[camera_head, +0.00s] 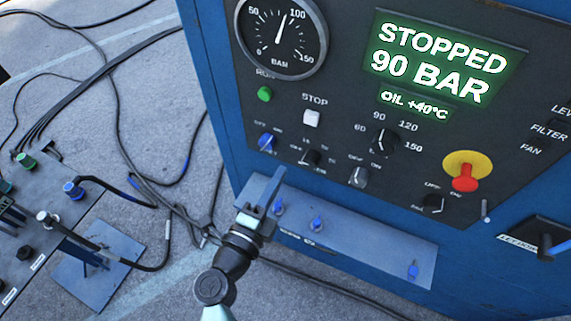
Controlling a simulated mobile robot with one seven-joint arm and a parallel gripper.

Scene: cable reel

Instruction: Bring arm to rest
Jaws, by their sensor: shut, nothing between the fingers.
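My arm rises from the bottom edge of the head view. My gripper (268,190) is in front of the lower left of the blue control cabinet (222,95). Its fingers are together with nothing between them. It overlaps the left end of a blue-grey ledge (370,250) in the picture; I cannot tell whether it touches the ledge or the panel. Just above it on the panel is a blue knob (266,142).
The display (440,65) reads "STOPPED 90 BAR". The gauge (282,35) points near 90. A red stop button (464,178) and several knobs sit on the panel. A dark connector box (30,240) with cables stands at left. Cables (150,190) cross the floor.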

